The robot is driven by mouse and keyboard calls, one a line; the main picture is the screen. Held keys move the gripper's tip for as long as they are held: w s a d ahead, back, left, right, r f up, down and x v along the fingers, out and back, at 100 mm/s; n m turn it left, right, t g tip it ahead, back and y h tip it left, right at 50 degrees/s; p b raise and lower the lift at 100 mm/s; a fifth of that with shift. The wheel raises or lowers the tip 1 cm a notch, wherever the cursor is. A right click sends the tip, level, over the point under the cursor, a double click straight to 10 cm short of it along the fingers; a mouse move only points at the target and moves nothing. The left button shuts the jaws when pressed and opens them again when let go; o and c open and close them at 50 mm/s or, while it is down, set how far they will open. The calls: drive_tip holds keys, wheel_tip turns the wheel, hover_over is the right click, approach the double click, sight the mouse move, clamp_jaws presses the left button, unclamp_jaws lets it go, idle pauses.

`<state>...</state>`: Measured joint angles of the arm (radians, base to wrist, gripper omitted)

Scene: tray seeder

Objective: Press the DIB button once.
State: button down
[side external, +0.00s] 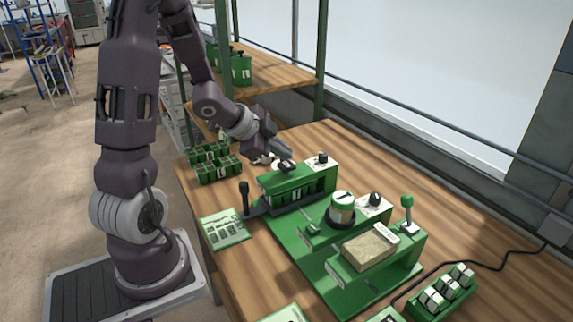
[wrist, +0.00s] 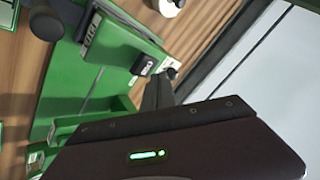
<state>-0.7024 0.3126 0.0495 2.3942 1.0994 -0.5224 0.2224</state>
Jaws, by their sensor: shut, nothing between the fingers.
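My gripper (side external: 288,155) is shut and empty, its fingers angled down over the green seeder housing (side external: 300,184). A dark button (side external: 284,168) on the housing's top lies just under and beside the fingertips. In the wrist view my gripper (wrist: 159,80) points at the housing's top. There a black button with small white lettering (wrist: 145,65) lies just left of the fingertips. The lettering looks like DIB but is too small to read surely. I cannot tell whether the fingertips touch the button.
A black knob on a white plate (side external: 321,158) stands right of the button. A black-handled lever (side external: 245,190) rises at the housing's left end. Green cell trays (side external: 217,172) lie behind left.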

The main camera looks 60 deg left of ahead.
sight(283, 166)
drive_tip(key=shift+f, duration=0.15)
idle(0.7)
drive_tip(key=shift+f, duration=0.25)
drive_tip(key=shift+f, duration=0.8)
idle(0.7)
drive_tip(key=shift+r, duration=1.2)
drive_tip(key=shift+r, duration=2.55)
